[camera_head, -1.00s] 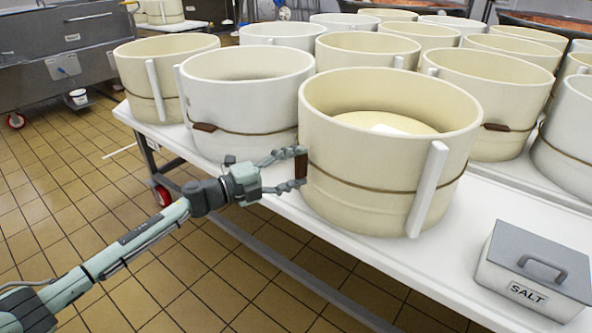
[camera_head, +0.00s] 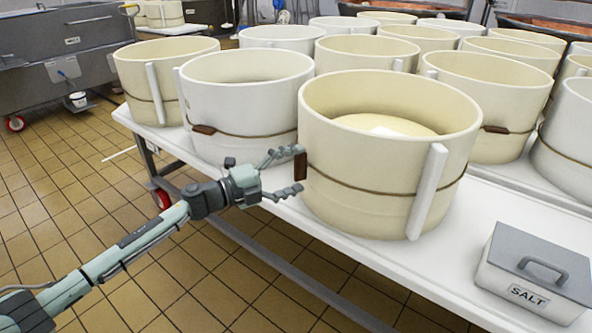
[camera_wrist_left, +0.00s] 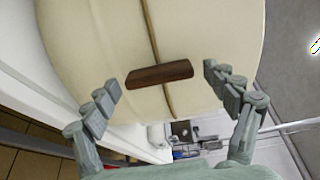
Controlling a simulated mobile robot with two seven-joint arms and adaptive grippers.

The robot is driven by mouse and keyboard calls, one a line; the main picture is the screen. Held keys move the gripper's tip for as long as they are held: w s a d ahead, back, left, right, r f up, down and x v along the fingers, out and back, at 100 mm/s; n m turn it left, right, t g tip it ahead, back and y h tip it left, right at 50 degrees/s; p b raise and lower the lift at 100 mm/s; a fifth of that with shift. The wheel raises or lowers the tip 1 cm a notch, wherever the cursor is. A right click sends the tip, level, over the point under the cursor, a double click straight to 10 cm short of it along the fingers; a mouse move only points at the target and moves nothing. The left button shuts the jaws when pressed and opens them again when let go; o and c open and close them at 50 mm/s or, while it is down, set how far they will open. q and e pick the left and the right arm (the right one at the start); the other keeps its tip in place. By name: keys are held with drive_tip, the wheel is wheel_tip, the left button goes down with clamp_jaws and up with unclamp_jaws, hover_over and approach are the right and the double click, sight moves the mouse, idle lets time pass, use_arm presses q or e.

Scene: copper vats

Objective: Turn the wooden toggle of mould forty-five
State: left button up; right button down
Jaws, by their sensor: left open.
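The nearest cream mould (camera_head: 340,205) stands on the white table, with a pale round mass inside it. Its brown wooden toggle (camera_head: 301,166) is on its left side and stands roughly upright, across the cord. In the left wrist view the toggle (camera_wrist_left: 160,74) lies nearly crosswise to the cord, slightly tilted. My left gripper (camera_head: 297,170) is open at the toggle. In the wrist view its fingers (camera_wrist_left: 161,80) stand on either side of the toggle's ends, with visible gaps. No number on the mould is legible. My right gripper is not in view.
A white mould (camera_head: 245,105) stands close behind, its toggle (camera_head: 203,129) lying along its cord. Several more moulds fill the table beyond.

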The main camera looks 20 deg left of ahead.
use_arm(q)
drive_tip(key=v, duration=1.2)
drive_tip(key=s+a+f+n+y+p, duration=0.1)
drive_tip(key=s+a+f+n+y, duration=0.1)
drive_tip(key=f+n+y, duration=0.6)
drive_tip(key=s+a+f+n+y+p, duration=0.25)
drive_tip(key=f+n+y, duration=0.25)
drive_tip(key=n, duration=0.5)
drive_tip(key=s+d+f+n+g, duration=0.2)
drive_tip(key=s+f+g, duration=0.3)
drive_tip(key=s, duration=0.6)
drive_tip(key=s+d+f+n+g, duration=0.3)
drive_tip(key=s+f, duration=0.5)
drive_tip(key=s, duration=0.3)
drive_tip(key=shift+d+n+g+y, duration=0.2)
drive_tip(key=shift+n+g+y, duration=0.1)
drive_tip(key=shift+n+g, duration=0.7)
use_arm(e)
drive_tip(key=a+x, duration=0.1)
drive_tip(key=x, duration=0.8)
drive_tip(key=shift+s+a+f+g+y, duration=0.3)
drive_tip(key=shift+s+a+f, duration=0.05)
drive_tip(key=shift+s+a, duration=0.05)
